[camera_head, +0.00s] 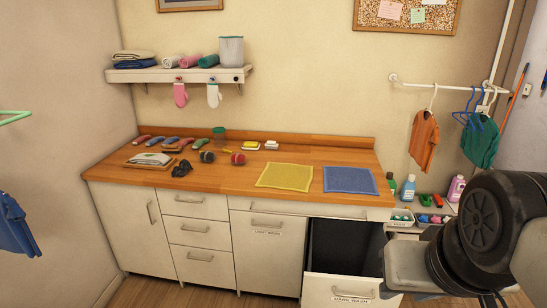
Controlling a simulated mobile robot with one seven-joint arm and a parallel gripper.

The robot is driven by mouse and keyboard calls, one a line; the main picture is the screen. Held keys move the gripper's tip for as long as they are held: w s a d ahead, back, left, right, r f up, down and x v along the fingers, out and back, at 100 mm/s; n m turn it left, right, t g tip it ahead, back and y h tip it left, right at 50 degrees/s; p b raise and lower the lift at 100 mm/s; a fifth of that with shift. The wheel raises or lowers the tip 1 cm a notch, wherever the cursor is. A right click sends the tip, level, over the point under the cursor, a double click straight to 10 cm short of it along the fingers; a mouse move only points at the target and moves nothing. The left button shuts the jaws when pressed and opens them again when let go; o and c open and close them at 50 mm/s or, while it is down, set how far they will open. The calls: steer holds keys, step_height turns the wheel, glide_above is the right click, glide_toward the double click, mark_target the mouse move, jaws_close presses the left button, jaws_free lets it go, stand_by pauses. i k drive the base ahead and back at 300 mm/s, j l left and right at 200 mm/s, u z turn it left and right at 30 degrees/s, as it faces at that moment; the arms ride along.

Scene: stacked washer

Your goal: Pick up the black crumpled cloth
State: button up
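The black crumpled cloth (181,169) lies in a small heap on the left part of the wooden countertop (225,182), near its front edge. It is just right of a board holding a folded pale cloth (151,159) and left of a dark rounded item (207,157). Part of my arm shows large at the lower right, far from the cloth. I cannot make out any gripper fingers in this view, and nothing of mine touches the cloth.
Balls of dark and red stuff (238,159) and several rolled cloths (172,141) lie close by. A yellow mat (285,177) and a blue mat (349,180) lie to the right. Below the counter, a dark-wash drawer (350,291) stands pulled open. A shelf (178,75) hangs above.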

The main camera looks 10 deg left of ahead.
mark_target(183, 165)
steer(key=i+j, duration=0.3)
steer(key=j, duration=0.2)
steer(key=i+j, duration=0.3)
steer(key=j, duration=0.2)
steer(key=i+j, duration=0.3)
steer(key=j, duration=0.25)
steer(key=i+j, duration=0.25)
steer(key=j, duration=0.25)
steer(key=i+j, duration=0.3)
steer(key=j, duration=0.2)
steer(key=i+j, duration=0.3)
steer(key=j, duration=0.2)
steer(key=i+j, duration=0.3)
steer(key=j, duration=0.25)
steer(key=i+j, duration=0.3)
steer(key=j, duration=0.2)
